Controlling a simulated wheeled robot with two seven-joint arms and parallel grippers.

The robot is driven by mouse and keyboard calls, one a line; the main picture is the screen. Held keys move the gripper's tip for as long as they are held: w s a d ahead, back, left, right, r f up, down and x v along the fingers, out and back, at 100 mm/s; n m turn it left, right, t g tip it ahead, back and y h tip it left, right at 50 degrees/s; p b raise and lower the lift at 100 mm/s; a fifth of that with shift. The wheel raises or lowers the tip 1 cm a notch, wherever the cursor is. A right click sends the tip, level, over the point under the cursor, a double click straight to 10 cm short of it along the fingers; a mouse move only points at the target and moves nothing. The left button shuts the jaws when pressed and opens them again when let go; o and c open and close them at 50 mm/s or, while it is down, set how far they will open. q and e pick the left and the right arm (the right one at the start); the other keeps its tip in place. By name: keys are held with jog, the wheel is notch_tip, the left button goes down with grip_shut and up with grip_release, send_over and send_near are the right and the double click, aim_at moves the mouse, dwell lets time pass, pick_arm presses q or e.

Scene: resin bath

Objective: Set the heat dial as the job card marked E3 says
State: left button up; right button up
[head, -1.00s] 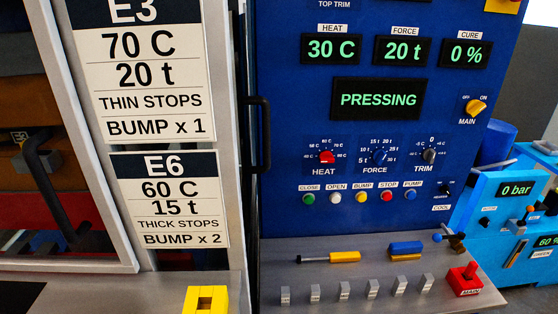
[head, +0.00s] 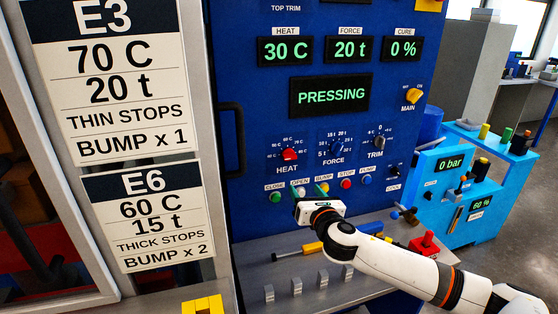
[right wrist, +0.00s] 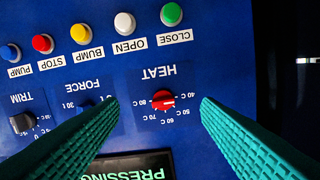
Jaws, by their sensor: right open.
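The job card E3 (head: 110,87) in the head view reads 70 C, 20 t, thin stops, bump x 1. The red heat dial (head: 289,154) is on the blue panel; the heat display (head: 285,51) reads 30 C. My right gripper (head: 309,189) is open and empty, in front of the panel below the dial in the head view. In the right wrist view, which is upside down, the dial (right wrist: 163,99) shows between the two spread green fingers, apart from both. Its pale mark points toward the 40 C to 50 C side. My left gripper is out of view.
The force dial (head: 333,147) and trim dial (head: 376,143) sit to the right of the heat dial. A row of buttons, including the red stop button (head: 346,183), is below. A grey shelf (head: 250,260) with a yellow-handled tool (head: 311,248) lies underneath. Card E6 (head: 147,220) hangs below E3.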

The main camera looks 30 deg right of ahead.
aim_at(291, 158)
jog(key=w+d+r, duration=0.1)
jog(key=w, duration=0.2)
jog(key=w+d+r+n+p, duration=0.1)
jog(key=w, duration=0.3)
jog(key=w+d+r+n+t+p, duration=0.1)
jog(key=w, duration=0.3)
jog(key=shift+w, duration=0.1)
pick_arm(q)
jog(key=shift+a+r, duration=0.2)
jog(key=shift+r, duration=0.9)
pick_arm(e)
jog(key=shift+w+d+f, duration=0.1)
jog(key=shift+w, duration=0.5)
jog(key=shift+c, duration=0.4)
jog(key=c, duration=0.9)
